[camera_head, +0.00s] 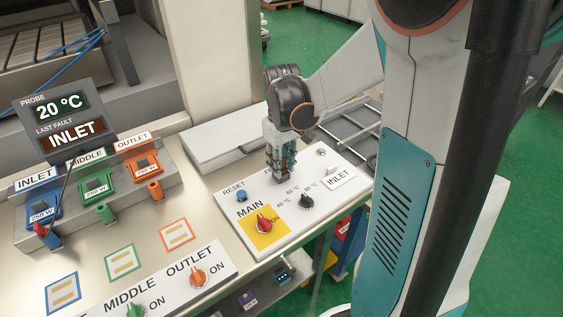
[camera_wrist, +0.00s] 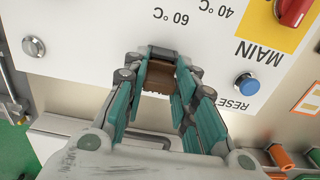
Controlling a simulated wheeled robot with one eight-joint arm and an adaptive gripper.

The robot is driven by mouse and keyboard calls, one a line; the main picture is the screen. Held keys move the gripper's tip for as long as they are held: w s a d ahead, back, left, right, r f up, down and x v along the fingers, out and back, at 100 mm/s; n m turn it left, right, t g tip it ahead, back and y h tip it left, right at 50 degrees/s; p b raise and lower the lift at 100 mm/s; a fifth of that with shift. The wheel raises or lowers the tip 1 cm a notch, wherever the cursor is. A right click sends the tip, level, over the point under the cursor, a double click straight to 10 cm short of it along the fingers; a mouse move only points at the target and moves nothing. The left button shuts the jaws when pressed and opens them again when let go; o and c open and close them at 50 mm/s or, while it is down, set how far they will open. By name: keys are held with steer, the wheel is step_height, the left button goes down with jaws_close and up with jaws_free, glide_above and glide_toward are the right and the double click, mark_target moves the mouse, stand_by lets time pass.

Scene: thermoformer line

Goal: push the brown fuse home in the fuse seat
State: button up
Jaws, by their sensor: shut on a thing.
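My gripper (camera_wrist: 161,76) is shut on the brown fuse (camera_wrist: 158,78) over the white control panel. In the wrist view the brown fuse shows between the two teal fingers, against a dark block at the fingertips; the fuse seat itself I cannot make out clearly. I cannot tell how deep the fuse sits.
A black knob (camera_head: 306,201), a red MAIN switch (camera_head: 263,224) and a blue RESET button (camera_head: 241,196) stand near my gripper. Heater blocks and a probe display (camera_head: 64,118) stand at the left.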

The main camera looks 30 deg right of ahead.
steer(key=shift+f, duration=0.35)
steer(key=o, duration=1.2)
steer(key=shift+r, duration=0.1)
steer(key=shift+c, duration=0.2)
steer(key=shift+r, duration=0.1)
step_height(320, 180, up, 12)
steer(key=shift+o, duration=0.2)
steer(key=o, duration=1)
